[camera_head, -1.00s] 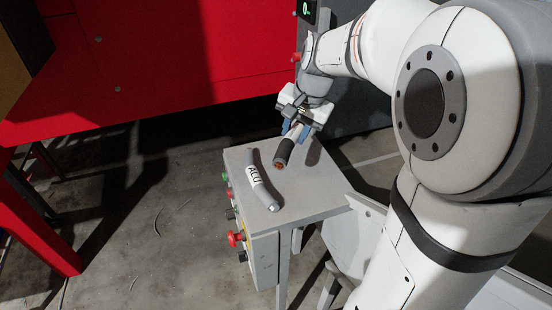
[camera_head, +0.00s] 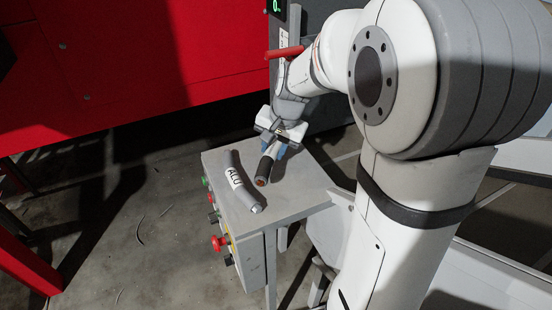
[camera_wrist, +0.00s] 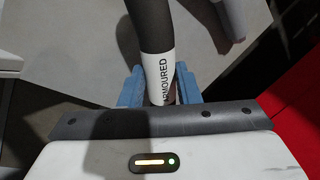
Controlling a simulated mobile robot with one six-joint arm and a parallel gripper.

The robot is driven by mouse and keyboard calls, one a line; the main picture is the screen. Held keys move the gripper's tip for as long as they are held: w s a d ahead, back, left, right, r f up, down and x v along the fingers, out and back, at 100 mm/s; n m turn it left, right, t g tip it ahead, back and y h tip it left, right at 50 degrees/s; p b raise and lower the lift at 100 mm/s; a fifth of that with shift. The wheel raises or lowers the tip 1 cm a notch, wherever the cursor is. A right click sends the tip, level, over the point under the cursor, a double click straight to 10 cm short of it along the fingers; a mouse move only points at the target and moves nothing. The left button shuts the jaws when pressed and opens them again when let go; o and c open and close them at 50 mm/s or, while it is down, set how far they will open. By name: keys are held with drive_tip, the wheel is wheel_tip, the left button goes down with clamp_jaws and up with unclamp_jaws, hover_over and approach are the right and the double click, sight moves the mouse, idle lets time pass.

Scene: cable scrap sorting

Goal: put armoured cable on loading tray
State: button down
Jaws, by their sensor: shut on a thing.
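The armoured cable is a short dark piece with a copper-coloured end and a white ARMOURED label. In the head view the armoured cable (camera_head: 266,168) slants down from my gripper (camera_head: 278,143) over the grey cabinet top. The wrist view shows the armoured cable (camera_wrist: 153,28) between the blue fingers of my gripper (camera_wrist: 158,88), which is shut on it near the label. Whether its lower end touches the top is not clear. No part is clearly recognisable as a loading tray; the flat grey top (camera_head: 292,200) lies below the cable.
A bent grey cable marked ALU (camera_head: 238,180) lies on the cabinet top, just left of the held cable. Red and green buttons (camera_head: 218,243) line the cabinet's left side. A red machine (camera_head: 120,70) stands behind. The top's right front part is clear.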

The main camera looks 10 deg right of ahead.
sight(277, 152)
drive_tip(key=shift+f, duration=1.8)
drive_tip(key=shift+f, duration=0.2)
drive_tip(key=c, duration=1.3)
unclamp_jaws()
drive_tip(key=shift+c, duration=0.2)
drive_tip(key=shift+r, duration=0.15)
drive_tip(key=v, duration=1.2)
drive_tip(key=s+f+n+h, duration=0.1)
drive_tip(key=s+f+n, duration=0.1)
drive_tip(key=s, duration=0.6)
drive_tip(key=s+f+n, duration=0.3)
drive_tip(key=s+n, duration=0.2)
drive_tip(key=s, duration=0.4)
drive_tip(key=shift+a+h, duration=0.25)
drive_tip(key=shift+h, duration=0.15)
